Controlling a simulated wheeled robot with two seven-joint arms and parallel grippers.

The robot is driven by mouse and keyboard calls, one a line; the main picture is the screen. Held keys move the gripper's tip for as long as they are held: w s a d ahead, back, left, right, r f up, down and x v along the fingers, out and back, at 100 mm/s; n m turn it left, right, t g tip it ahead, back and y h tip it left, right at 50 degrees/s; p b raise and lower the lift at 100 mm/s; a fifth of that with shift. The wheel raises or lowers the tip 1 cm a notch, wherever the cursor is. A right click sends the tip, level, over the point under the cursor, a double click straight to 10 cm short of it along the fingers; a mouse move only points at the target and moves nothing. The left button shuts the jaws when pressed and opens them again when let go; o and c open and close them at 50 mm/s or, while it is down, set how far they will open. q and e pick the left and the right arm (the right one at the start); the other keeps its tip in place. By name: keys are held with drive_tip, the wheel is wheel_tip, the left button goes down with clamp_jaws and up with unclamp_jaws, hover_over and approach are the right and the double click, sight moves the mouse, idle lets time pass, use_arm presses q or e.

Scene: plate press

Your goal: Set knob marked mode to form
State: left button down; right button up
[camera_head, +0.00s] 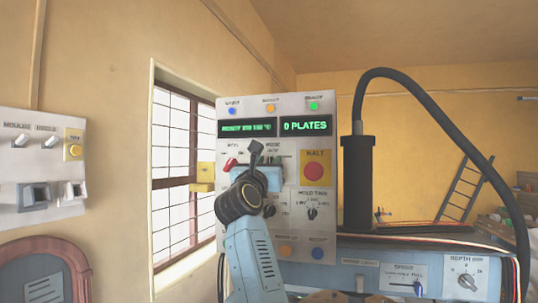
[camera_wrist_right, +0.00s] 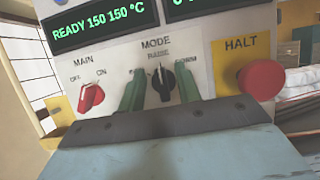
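The mode knob (camera_wrist_right: 160,82) is black and sits on the pale panel under the label MODE. Its handle points roughly up, toward the middle marking; the FORM label is at its upper right, partly hidden by a finger. My right gripper (camera_wrist_right: 160,92) is in front of the knob, its two green fingers apart, one on each side, with gaps to the knob. In the head view my right gripper (camera_head: 255,153) is at the panel and hides the mode knob there. My left gripper is not in view.
The red main switch (camera_wrist_right: 91,97) is left of the mode knob, and the red HALT button (camera_wrist_right: 262,79) is to its right. The display (camera_wrist_right: 105,26) reads READY 150 150 °C. The mold knob (camera_head: 312,213) is lower right on the panel (camera_head: 289,104). A black hose (camera_head: 440,108) arches at right.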

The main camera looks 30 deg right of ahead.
drive_tip(key=shift+x, duration=0.75)
drive_tip(key=shift+c, duration=0.4)
clamp_jaws()
drive_tip(key=shift+f, duration=0.1)
drive_tip(key=shift+f, duration=0.1)
